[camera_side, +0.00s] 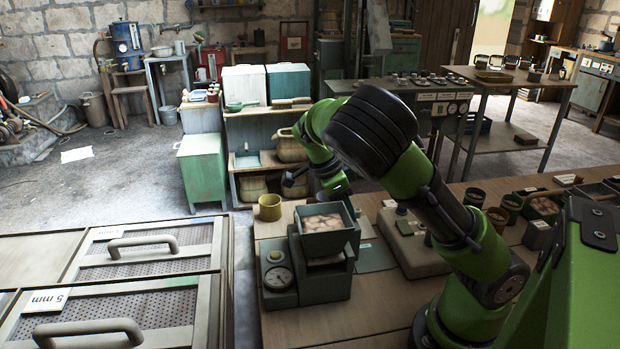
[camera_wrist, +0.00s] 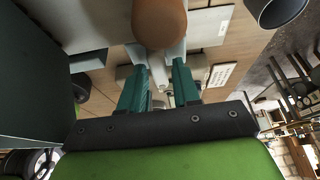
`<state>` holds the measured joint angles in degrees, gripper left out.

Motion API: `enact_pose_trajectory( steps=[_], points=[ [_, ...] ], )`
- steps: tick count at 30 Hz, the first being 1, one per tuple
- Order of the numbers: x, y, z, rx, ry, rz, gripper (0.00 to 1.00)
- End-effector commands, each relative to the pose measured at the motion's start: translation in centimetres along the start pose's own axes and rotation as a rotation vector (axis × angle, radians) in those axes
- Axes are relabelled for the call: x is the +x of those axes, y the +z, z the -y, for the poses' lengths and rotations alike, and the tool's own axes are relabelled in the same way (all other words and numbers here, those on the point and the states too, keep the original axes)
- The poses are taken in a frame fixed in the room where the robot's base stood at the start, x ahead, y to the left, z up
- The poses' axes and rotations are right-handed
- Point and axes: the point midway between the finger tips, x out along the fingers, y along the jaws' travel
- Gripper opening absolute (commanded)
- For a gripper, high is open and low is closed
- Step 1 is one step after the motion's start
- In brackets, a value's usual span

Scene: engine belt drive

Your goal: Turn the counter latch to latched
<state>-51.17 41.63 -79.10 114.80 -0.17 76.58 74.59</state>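My gripper (camera_wrist: 165,58) points away from the wrist camera with its two green fingers a little apart. In the side view my gripper is small and mostly hidden by my arm, near the back of the bench behind a tray of brown lumps (camera_side: 325,222). I cannot pick out the counter latch for certain in either view. A pale grey box with small fittings (camera_side: 412,240) stands to the right of the tray, partly behind my arm.
Dark cups (camera_side: 474,197) and open boxes (camera_side: 545,207) stand on the right. The bench front (camera_side: 320,325) is clear.

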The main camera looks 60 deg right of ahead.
Motion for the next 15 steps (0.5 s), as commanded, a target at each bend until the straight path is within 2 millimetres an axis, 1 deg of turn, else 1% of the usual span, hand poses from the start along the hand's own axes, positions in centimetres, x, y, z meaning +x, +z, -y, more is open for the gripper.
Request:
enact_pose_trajectory(
  steps=[1,2,11,14,15],
  points=[
    [0.0,0.0,0.0,0.001,0.001,0.0,0.39],
    [0.0,0.0,0.0,0.001,0.001,0.0,0.44],
    [0.0,0.0,0.0,0.003,0.002,-0.001,0.44],
    [-0.8,0.0,0.0,0.002,0.002,0.001,0.44],
    [-1.3,0.0,0.0,0.001,0.0,0.001,0.44]
  ],
)
